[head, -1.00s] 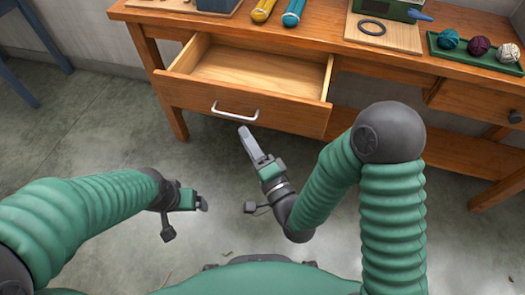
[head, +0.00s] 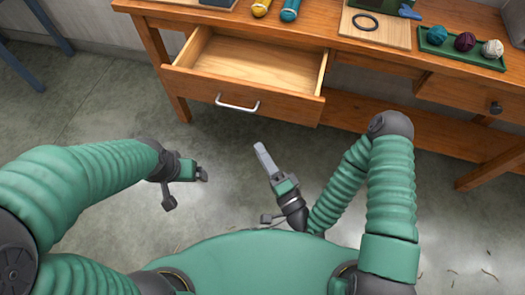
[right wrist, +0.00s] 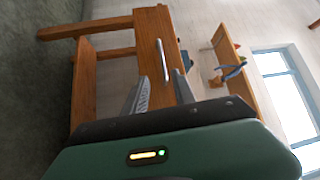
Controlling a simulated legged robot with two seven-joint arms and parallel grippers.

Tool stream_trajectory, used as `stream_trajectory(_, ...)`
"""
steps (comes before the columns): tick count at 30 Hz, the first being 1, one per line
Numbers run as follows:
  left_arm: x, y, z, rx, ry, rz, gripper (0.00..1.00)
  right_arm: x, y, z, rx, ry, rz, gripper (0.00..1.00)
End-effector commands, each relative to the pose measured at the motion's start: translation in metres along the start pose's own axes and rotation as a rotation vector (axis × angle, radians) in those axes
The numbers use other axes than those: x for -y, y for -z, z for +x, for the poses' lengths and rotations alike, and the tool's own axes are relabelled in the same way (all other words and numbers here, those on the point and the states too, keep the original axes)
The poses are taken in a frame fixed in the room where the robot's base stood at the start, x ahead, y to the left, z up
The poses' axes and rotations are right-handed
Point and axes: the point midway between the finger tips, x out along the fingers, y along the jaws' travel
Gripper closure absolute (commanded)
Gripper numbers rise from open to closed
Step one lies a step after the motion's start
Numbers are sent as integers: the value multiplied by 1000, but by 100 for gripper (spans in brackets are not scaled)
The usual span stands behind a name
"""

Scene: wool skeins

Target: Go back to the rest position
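My right gripper (head: 262,152) is over the floor in front of the drawer, clear of the handle. In the right wrist view its two fingers (right wrist: 160,92) stand apart with nothing between them. My left gripper (head: 201,174) is at the left over the floor, apart from the furniture. It is small and seen side-on, so its fingers cannot be made out.
The wooden desk (head: 370,62) has its left drawer (head: 250,72) pulled out, with an empty inside. The drawer's metal handle (head: 237,105) faces me. A green tray (head: 455,57) with three wool balls stands at the right. The floor before the desk is clear.

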Motion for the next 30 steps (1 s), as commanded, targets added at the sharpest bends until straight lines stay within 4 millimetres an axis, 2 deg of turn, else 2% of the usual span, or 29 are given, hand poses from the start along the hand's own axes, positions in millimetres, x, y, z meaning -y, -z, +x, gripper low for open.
stream_trajectory(11, 0, 0, 0, 0, 0, 0, 13, -3, -3, 3, 32, -16, -37, 68)
stream_trajectory(14, 0, 0, 0, 0, 0, 0, 13, -20, -15, 10, 165, -98, -200, 68)
stream_trajectory(17, 0, 0, 0, 0, 0, 0, 13, -57, -13, 11, 360, -275, -485, 68)
stream_trajectory(19, 0, 0, 0, 0, 0, 0, 13, -82, 8, 4, 481, -440, -686, 68)
stream_trajectory(22, 0, 0, 1, 0, 0, 0, 13, -98, 57, -16, 598, -692, -896, 68)
stream_trajectory(24, 0, 0, 1, 0, 0, 0, 13, -95, 90, -34, 647, -853, -976, 68)
stream_trajectory(27, 0, 0, 1, 0, 0, 0, 13, -77, 123, -61, 693, -1035, -1013, 68)
stream_trajectory(30, 0, 0, 1, 0, 0, 0, 13, -54, 140, -86, 729, -1165, -994, 68)
